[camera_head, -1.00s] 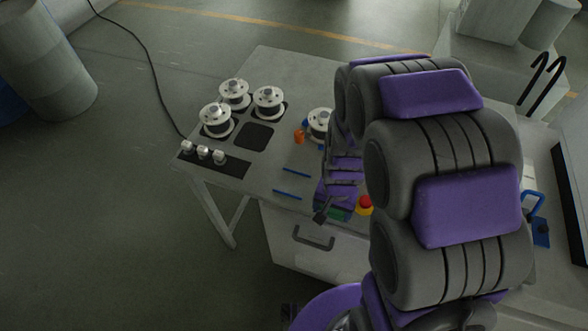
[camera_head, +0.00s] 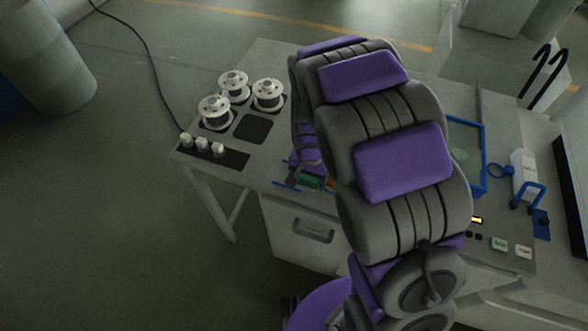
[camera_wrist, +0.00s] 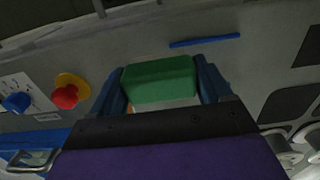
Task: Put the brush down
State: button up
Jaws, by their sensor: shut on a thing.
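The brush shows as a green block (camera_wrist: 160,80) in the wrist view, held between the dark blue fingers of my gripper (camera_wrist: 163,88). In the head view the green brush (camera_head: 311,182) shows at my gripper (camera_head: 307,180), low in front of my arm, near the front edge of the grey table (camera_head: 262,62). My gripper is shut on it. A blue strip (camera_wrist: 205,41) lies on the table beyond the brush in the wrist view. Bristles are not clearly visible, and I cannot tell the gap between brush and table.
Several white spools (camera_head: 234,85) stand at the table's left, beside an empty dark square pad (camera_head: 253,128). A red button on a yellow base (camera_wrist: 66,95) is left of my gripper in the wrist view. A blue-framed tray (camera_head: 484,150) and a white bottle (camera_head: 523,172) are right of my arm.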

jog(key=w+a, duration=0.3)
jog(key=a, duration=0.1)
jog(key=shift+w+a+f, duration=0.1)
jog(key=shift+w+f, duration=0.2)
jog(key=shift+f, duration=0.05)
jog(key=shift+w+a, duration=0.15)
jog(key=shift+w, duration=0.05)
jog(key=shift+w+d, duration=0.25)
jog(key=shift+w+b, duration=0.25)
jog(key=shift+b, duration=0.05)
notch_tip(320, 180, down, 2)
jog(key=shift+w+f, duration=0.1)
jog(key=shift+f, duration=0.15)
jog(key=shift+a+f, duration=0.15)
jog(key=shift+f, duration=0.15)
jog(key=shift+a, duration=0.55)
jog(key=shift+d+f, duration=0.1)
